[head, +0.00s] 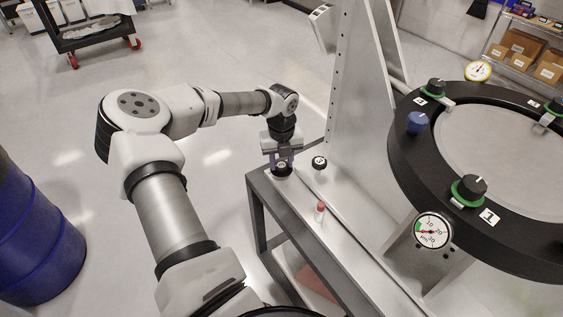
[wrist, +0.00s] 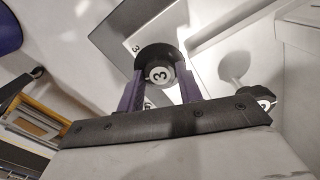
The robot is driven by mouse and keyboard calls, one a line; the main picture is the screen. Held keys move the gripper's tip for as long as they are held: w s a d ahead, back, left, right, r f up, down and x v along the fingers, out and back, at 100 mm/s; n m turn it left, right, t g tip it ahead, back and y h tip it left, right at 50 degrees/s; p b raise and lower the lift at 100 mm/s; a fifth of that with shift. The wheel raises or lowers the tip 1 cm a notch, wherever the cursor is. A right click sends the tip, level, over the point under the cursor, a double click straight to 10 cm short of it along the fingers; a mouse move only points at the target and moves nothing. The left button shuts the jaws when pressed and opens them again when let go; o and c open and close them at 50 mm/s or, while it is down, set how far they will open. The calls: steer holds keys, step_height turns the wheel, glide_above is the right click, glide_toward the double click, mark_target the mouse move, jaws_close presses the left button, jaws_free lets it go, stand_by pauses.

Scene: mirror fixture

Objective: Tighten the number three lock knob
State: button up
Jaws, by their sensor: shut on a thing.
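A black knob with a white cap marked 3 (wrist: 160,68) sits between the purple fingers of my gripper (wrist: 160,90) in the wrist view. In the head view my gripper (head: 281,163) is at the far left corner of the metal bench, shut on this knob (head: 281,171), which is mostly hidden. I cannot tell whether the knob is touching the bench. The mirror fixture (head: 405,165), a black ring around a pale disc, stands at the right, apart from my gripper. Black knobs (head: 472,187) with green parts and a blue knob (head: 417,122) are on its ring.
Another black knob with a white cap (head: 319,162) stands on the bench (head: 350,252) just right of my gripper. A small red-topped bottle (head: 320,211) stands nearer. A dial gauge (head: 433,231) sits below the ring. A tall metal upright (head: 352,95) rises between gripper and ring.

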steer(key=m+b, duration=0.3)
steer(key=m, duration=0.1)
steer(key=shift+f, duration=0.2)
steer(key=m+b, duration=0.2)
steer(key=m, duration=0.2)
steer(key=m+b, duration=0.2)
steer(key=m, duration=0.2)
steer(key=m+b, duration=0.1)
steer(key=m, duration=0.3)
steer(key=shift+r, duration=0.1)
steer(key=m+b, duration=0.1)
steer(key=m, duration=0.3)
steer(key=shift+m, duration=0.3)
steer(key=m+b, duration=0.1)
steer(key=m, duration=0.2)
steer(key=shift+m, duration=0.4)
steer(key=m, duration=0.3)
steer(key=shift+r+m+b, duration=0.1)
steer(key=shift+m+b, duration=0.3)
steer(key=shift+m, duration=1.6)
